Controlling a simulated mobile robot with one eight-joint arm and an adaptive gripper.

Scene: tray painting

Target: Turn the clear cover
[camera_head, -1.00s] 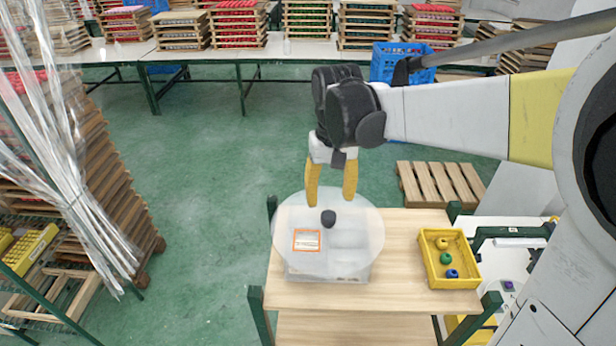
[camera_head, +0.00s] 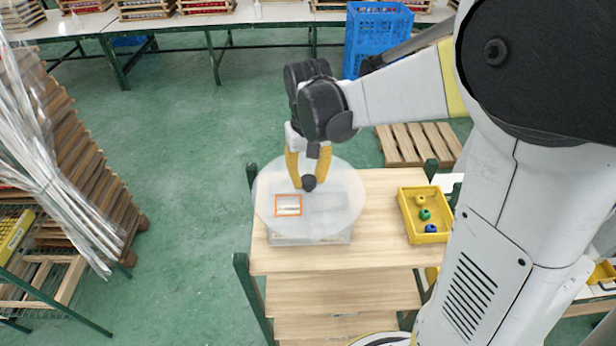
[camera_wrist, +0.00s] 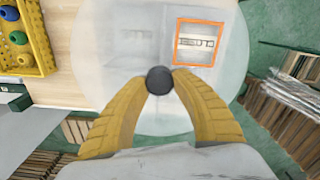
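The clear cover (camera_head: 345,190) is a round translucent disc lying over a pale box (camera_head: 312,239) on the wooden table. Its dark round knob (camera_head: 309,183) stands at the middle. An orange-edged square window (camera_head: 288,205) sits to the left of the knob in the head view. In the wrist view the cover (camera_wrist: 100,45) shows with the window (camera_wrist: 199,42) above and right of the knob (camera_wrist: 159,80). My gripper (camera_wrist: 159,78) has its two yellow fingers closed in on either side of the knob, with the tips against it. A pale printed piece shows through the window.
A yellow tray (camera_head: 404,215) with several coloured round pieces is on the right of the wooden table (camera_head: 375,258). A pallet (camera_head: 420,145) and a blue crate (camera_head: 375,40) are behind. Stacked racks stand at left beyond open green floor (camera_head: 190,200).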

